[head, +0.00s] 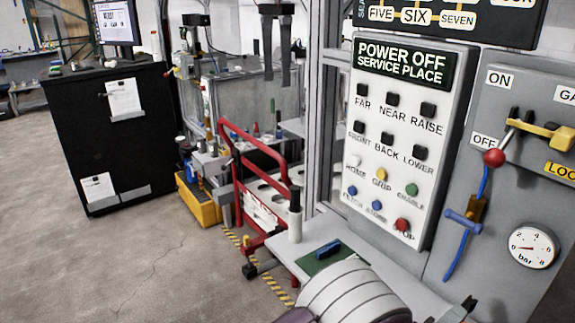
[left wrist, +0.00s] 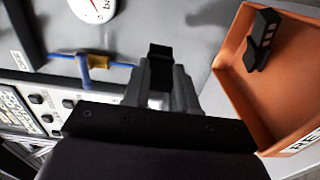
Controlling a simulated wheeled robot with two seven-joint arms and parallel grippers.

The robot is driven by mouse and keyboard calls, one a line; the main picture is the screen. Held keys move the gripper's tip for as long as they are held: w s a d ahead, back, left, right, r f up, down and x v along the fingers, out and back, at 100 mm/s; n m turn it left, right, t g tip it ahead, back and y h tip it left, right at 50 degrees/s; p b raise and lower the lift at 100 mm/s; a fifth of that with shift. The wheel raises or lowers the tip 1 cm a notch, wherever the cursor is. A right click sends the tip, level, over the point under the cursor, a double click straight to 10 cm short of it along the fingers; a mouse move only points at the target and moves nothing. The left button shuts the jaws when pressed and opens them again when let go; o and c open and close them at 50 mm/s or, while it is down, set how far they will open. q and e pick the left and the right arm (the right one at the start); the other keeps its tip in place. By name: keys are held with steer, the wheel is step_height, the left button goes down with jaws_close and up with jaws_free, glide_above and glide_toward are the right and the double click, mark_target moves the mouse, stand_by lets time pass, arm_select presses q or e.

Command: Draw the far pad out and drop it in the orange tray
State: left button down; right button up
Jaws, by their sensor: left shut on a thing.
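My left gripper (left wrist: 166,82) shows in the left wrist view, its grey fingers shut on a small black pad (left wrist: 160,51) that sticks out past the tips. The orange tray (left wrist: 229,70) is to the right of the gripper in that view, and a second black piece (left wrist: 262,38) lies inside it. The held pad is apart from the tray, beside its left wall. In the head view only my left arm shows at the bottom edge. The gantry gripper (head: 276,10) hangs at the top with two dark fingers pointing down. My right gripper is not in view.
A grey panel carries a gauge (head: 533,247), a blue-handled valve (head: 466,218) and a red-knobbed lever (head: 494,157). The button panel (head: 405,140) reads "POWER OFF SERVICE PLACE". A light shelf (head: 290,255) below holds a green mat (head: 318,263) with a blue tool.

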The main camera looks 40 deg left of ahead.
arm_select(q)
steer(key=shift+d+f, duration=0.1)
steer(key=shift+d, duration=0.1)
steer(key=shift+s+f, duration=0.15)
steer(key=shift+s, duration=0.1)
step_height(320, 180, down, 5)
steer(key=b, duration=0.4)
steer(key=shift+s, duration=0.1)
steer(key=c, duration=0.8)
jaws_free()
steer(key=v, duration=1.2)
steer(key=shift+s+a+b, duration=0.2)
steer(key=shift+s+b, duration=0.1)
